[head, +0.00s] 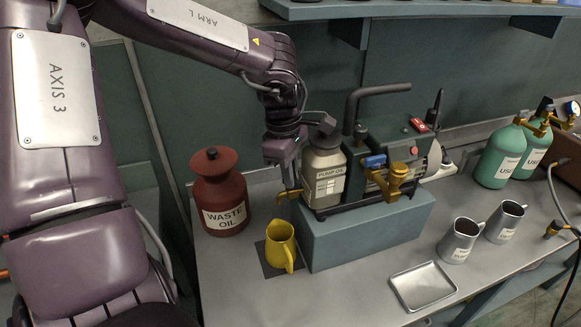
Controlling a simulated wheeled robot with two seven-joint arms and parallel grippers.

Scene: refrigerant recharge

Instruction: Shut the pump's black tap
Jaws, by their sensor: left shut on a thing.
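The pump (385,160) stands on a blue-grey block on the bench, with an oil bottle labelled PUMP OIL (325,175) at its left end. At the block's upper left corner a brass spout (281,196) sticks out, above a yellow jug (281,243). My left gripper (290,187) points down at this spout and is shut on the tap there. Its fingers hide the tap's handle, so I cannot see its black colour or which way it is turned. My right gripper is not in view.
A red-brown WASTE OIL can (224,205) stands left of the jug, which is on a dark mat. A blue-handled brass valve (375,161) is on the pump's front. Two metal jugs, an empty tray (424,287) and green cylinders (497,158) are to the right.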

